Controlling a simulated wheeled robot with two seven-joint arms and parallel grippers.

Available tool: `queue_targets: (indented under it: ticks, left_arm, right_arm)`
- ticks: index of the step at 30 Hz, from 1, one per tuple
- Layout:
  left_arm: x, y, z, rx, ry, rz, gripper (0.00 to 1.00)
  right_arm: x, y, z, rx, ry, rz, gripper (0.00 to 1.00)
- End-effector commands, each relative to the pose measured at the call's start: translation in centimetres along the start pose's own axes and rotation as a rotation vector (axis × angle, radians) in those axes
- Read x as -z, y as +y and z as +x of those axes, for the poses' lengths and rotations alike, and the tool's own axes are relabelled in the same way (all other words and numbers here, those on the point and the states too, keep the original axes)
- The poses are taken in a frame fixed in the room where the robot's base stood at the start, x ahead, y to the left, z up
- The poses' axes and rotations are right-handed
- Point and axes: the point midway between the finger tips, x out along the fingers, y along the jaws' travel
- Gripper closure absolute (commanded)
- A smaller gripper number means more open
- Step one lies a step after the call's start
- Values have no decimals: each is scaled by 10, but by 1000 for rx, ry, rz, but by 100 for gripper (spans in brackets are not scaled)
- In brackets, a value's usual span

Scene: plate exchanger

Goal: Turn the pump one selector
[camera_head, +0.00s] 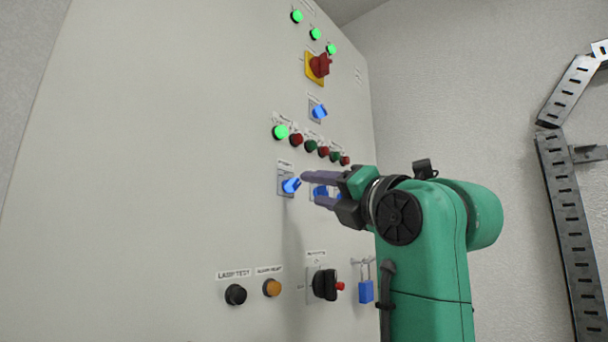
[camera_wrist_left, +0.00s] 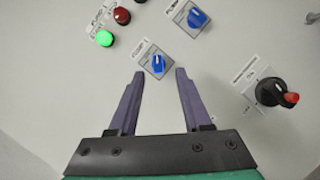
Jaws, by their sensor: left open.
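The pump one selector (camera_head: 290,185) is a blue knob on a grey square plate on the cabinet front. In the left wrist view the selector (camera_wrist_left: 157,64) lies just beyond the gap between my fingertips. My left gripper (camera_head: 312,188) is open, with its two purple fingers pointing at the panel, close to the selector. The fingers (camera_wrist_left: 159,73) also show in the left wrist view, one on each side of the knob's line, with nothing between them. I cannot tell whether they touch the knob. My right gripper is out of view.
Another blue selector (camera_wrist_left: 196,18) sits beside it, partly hidden by my gripper in the head view. A lit green lamp (camera_head: 280,132) and several dark lamps are above. A black knob with a red part (camera_head: 325,285) and a blue padlock (camera_head: 366,291) are below.

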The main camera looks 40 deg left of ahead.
Motion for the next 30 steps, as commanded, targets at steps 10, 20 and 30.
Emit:
queue_targets:
  ticks: [10, 20, 30]
  left_arm:
    - [-1, 0, 48, 0, -1, 1, 51]
    - [0, 0, 48, -1, -1, 1, 100]
    - [1, -1, 48, -8, 2, -14, 100]
  right_arm:
    - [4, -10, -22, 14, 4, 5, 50]
    - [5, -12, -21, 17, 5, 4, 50]
    - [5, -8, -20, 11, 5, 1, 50]
